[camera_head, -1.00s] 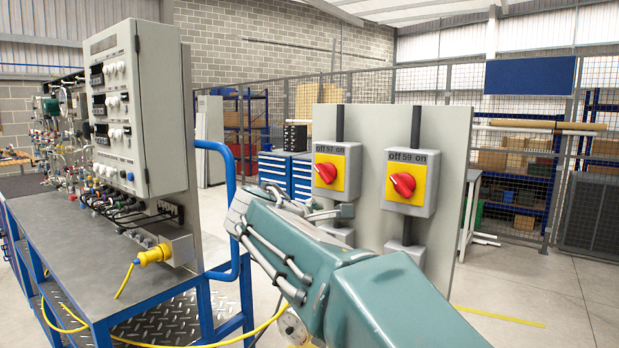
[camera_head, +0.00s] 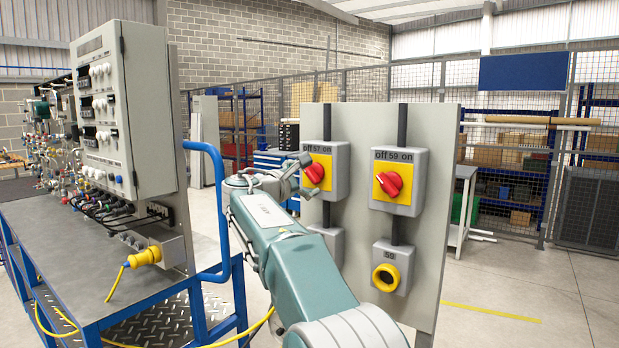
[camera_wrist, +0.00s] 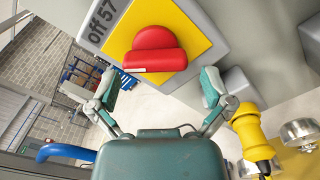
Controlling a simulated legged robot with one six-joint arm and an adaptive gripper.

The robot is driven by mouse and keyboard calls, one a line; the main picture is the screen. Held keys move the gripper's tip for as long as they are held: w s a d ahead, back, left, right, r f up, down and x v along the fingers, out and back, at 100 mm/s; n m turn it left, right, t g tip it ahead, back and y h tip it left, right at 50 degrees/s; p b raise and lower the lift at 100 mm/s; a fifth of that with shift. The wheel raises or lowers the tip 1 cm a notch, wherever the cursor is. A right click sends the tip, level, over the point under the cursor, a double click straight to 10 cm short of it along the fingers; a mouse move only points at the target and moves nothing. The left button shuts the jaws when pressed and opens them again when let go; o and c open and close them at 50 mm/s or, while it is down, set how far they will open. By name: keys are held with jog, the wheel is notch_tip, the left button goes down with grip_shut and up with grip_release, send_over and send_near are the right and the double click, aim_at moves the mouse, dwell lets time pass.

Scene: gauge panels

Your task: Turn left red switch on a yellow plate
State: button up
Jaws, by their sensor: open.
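The left red switch (camera_head: 315,172) sits on a yellow plate (camera_head: 324,162) on the grey box marked 57, on the upright grey panel (camera_head: 350,120). My gripper (camera_head: 297,172) is just left of this switch in the head view and partly covers the plate. In the wrist view the red switch (camera_wrist: 155,52) lies ahead, above the gap between my open, empty fingers (camera_wrist: 158,88). Its handle bar looks roughly level in that view. Whether a finger touches it, I cannot tell. A second red switch (camera_head: 389,184) on a yellow plate, marked 59, is to the right.
A yellow-ringed socket (camera_head: 385,278) sits below switch 59. A grey control cabinet (camera_head: 105,110) stands on a blue-framed bench (camera_head: 60,270) at left, with a blue rail (camera_head: 215,200) near my arm. In the wrist view a yellow connector (camera_wrist: 252,135) is at lower right.

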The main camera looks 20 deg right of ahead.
jog(key=shift+w+r, duration=0.1)
jog(key=shift+w, duration=0.5)
jog(key=shift+d, duration=0.4)
jog(key=c, duration=0.9)
jog(key=shift+o, duration=0.2)
